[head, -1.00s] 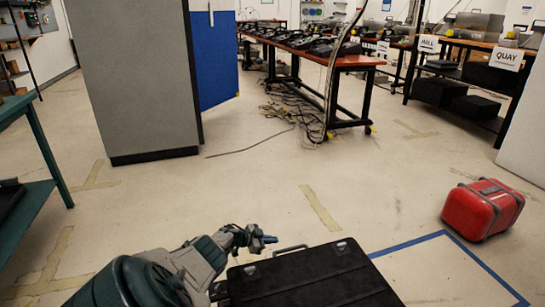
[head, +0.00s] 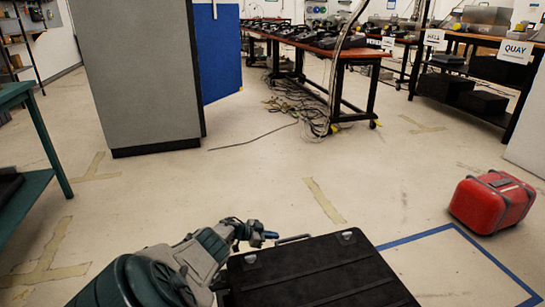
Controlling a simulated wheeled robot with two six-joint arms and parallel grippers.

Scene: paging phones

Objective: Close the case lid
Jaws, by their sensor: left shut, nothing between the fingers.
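The black case (head: 315,275) is at the bottom middle of the head view, cut off by the lower edge. Its broad dark top face shows, with two light latches and a handle (head: 293,239) along the far edge. I cannot tell whether the lid is fully down. My left gripper (head: 268,235) is shut and empty at the case's far left corner, just left of the handle. I cannot tell whether it touches the case. My right gripper is not in view.
A red case (head: 492,203) stands on the floor at the right, near blue floor tape (head: 420,235). A grey partition (head: 140,75) and a green table (head: 25,150) are at the left. Cables (head: 300,108) lie under the far bench. The middle floor is clear.

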